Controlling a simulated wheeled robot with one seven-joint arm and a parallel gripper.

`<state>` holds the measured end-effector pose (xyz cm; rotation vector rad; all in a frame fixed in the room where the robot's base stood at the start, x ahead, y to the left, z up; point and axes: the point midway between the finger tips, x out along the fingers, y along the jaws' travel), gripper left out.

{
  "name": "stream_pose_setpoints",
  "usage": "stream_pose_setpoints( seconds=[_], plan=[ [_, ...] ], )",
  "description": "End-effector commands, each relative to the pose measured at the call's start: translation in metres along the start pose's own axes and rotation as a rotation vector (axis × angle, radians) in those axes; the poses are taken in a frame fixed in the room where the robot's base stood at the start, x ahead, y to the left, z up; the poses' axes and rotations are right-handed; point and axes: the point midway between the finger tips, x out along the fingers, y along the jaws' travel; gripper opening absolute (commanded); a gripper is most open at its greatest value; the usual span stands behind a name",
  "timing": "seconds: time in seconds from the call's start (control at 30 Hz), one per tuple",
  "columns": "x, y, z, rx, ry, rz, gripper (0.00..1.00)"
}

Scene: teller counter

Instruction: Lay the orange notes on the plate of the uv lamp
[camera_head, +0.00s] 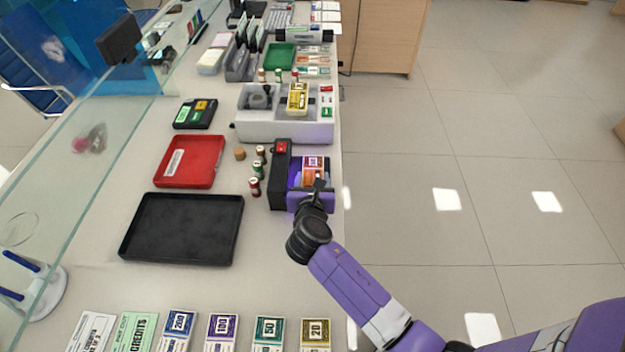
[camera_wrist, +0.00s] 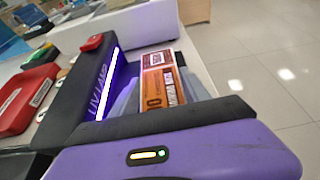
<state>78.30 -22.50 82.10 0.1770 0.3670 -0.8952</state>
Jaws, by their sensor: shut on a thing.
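The orange notes (camera_head: 313,165) are a banded bundle at the uv lamp; they also show in the wrist view (camera_wrist: 165,85). My gripper (camera_head: 314,183) is shut on them, with a grey finger along each side in the wrist view (camera_wrist: 160,88). The uv lamp (camera_head: 281,185) is a black housing with a red top part and a lit violet strip; its lettered side shows in the wrist view (camera_wrist: 90,85). The notes are over the lamp's plate area, right of the strip. The plate is mostly hidden, and I cannot tell whether the notes touch it.
A grey-white tray (camera_head: 255,130) stands just behind the lamp. Small rolls (camera_head: 255,187) stand left of it, near a red tray (camera_head: 190,160) and a black tray (camera_head: 183,228). The counter's right edge is close. Note stacks (camera_head: 222,328) line the front.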

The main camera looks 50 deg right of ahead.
Motion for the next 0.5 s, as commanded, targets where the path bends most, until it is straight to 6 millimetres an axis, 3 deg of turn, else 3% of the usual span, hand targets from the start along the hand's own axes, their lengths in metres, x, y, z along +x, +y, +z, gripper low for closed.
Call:
stream_pose_setpoints(
  seconds=[0.3, 0.33, 0.43, 0.5],
  plan=[
    [0.001, 0.0004, -0.0018, 0.0, 0.0, 0.001, 0.11],
    [0.001, 0.0003, -0.0018, 0.0, 0.0, 0.001, 0.58],
    [0.0008, 0.0003, -0.0015, 0.0, 0.0, 0.0, 0.76],
    [0.0008, 0.0003, -0.0015, 0.0, 0.0, 0.0, 0.76]
  ],
)
